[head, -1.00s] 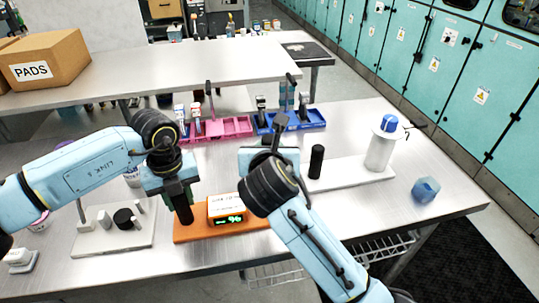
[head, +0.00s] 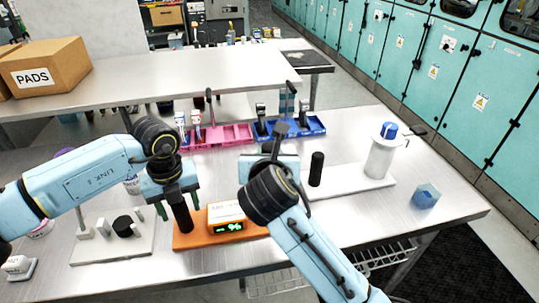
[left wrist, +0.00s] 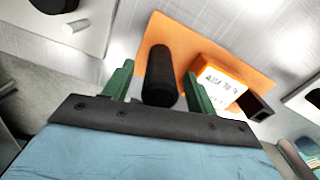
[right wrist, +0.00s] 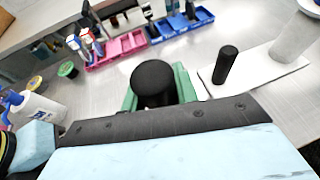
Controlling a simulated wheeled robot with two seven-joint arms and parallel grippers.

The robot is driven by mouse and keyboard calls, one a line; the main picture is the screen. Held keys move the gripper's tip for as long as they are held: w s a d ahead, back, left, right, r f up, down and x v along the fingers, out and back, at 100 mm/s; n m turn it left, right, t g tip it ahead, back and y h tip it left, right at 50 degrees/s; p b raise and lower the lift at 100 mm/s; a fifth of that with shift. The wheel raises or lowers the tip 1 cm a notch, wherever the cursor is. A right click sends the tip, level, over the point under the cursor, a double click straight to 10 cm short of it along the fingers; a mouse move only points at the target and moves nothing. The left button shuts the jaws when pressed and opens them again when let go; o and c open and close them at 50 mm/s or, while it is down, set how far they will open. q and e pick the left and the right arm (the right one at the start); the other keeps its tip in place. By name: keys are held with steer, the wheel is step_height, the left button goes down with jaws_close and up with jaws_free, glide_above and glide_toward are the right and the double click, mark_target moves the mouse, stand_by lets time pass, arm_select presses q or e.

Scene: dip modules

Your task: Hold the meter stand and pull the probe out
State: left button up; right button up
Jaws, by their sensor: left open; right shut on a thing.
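The meter stand is an orange base (head: 190,238) on the near table, with an orange meter (head: 229,227) showing green digits and an upright black post (head: 182,215). My left gripper (left wrist: 158,85) is open around that post in the left wrist view; its green fingers stand either side with gaps. A black socket (left wrist: 256,106) sits beside the meter. My right gripper (right wrist: 158,92) is shut on a round black-topped handle (right wrist: 152,76), apparently the probe. My right arm hides its lower end and part of the meter in the head view.
A white base with a black post (head: 316,168) and a white cylinder (head: 381,158) stands to the right. Pink (head: 232,133) and blue (head: 308,124) trays lie behind. A pale board (head: 95,246) is at left, and a blue block (head: 425,196) near the right end.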

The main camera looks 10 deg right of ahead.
arm_select(q)
steer(key=shift+r, duration=0.1)
steer(key=shift+r+p, duration=2.4)
steer(key=shift+r, duration=1.3)
arm_select(e)
steer(key=shift+r, duration=2.35)
arm_select(q)
steer(key=shift+r+p, duration=0.75)
steer(key=shift+r, duration=0.45)
arm_select(e)
steer(key=shift+r, duration=0.8)
steer(key=shift+r+p, duration=1.75)
steer(key=shift+p, duration=0.05)
arm_select(q)
step_height(320, 180, up, 7)
steer(key=shift+f, duration=0.2)
